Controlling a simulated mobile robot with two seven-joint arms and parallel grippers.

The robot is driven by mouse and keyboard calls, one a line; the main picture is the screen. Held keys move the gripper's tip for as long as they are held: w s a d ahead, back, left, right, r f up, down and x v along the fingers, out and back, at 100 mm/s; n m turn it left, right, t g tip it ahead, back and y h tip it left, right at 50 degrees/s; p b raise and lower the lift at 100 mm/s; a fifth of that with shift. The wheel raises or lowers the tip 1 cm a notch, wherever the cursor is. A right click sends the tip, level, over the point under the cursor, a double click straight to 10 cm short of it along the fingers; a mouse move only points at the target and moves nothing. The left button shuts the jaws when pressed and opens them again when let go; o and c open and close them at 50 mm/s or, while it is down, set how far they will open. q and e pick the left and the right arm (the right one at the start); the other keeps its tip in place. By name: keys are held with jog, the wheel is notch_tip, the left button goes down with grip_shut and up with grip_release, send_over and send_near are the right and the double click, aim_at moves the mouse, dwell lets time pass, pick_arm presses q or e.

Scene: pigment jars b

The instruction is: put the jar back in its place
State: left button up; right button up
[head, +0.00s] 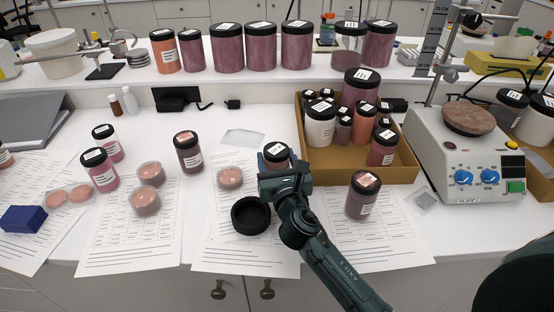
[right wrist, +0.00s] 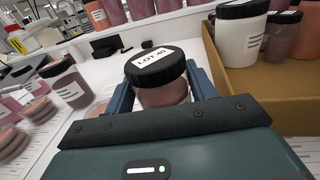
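My right gripper (head: 277,168) is shut on a jar (head: 276,154) with a black lid and a white lid label that appears to read "LOT 40". In the right wrist view the jar (right wrist: 163,97) stands between the two fingers, which meet its sides. Its lower part is hidden behind my gripper, so I cannot tell whether it touches the table. A round black open holder or ring (head: 251,216) is on the paper sheet just left of my right gripper, with nothing seen in it. My left gripper is not in view.
A cardboard tray (head: 403,173) crowded with jars is right of the held jar. Single jars stand left (head: 188,153) and right (head: 363,195). Pink dishes (head: 230,178) lie on the sheets. A hotplate stirrer (head: 465,160) stands at the right. A jar row lines the rear shelf.

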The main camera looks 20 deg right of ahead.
jog(key=o, duration=0.4)
jog(key=shift+r, duration=0.15)
jog(key=s, duration=0.7)
jog(key=s+a+b, duration=0.1)
jog(key=s, duration=0.3)
jog(key=shift+s, duration=0.5)
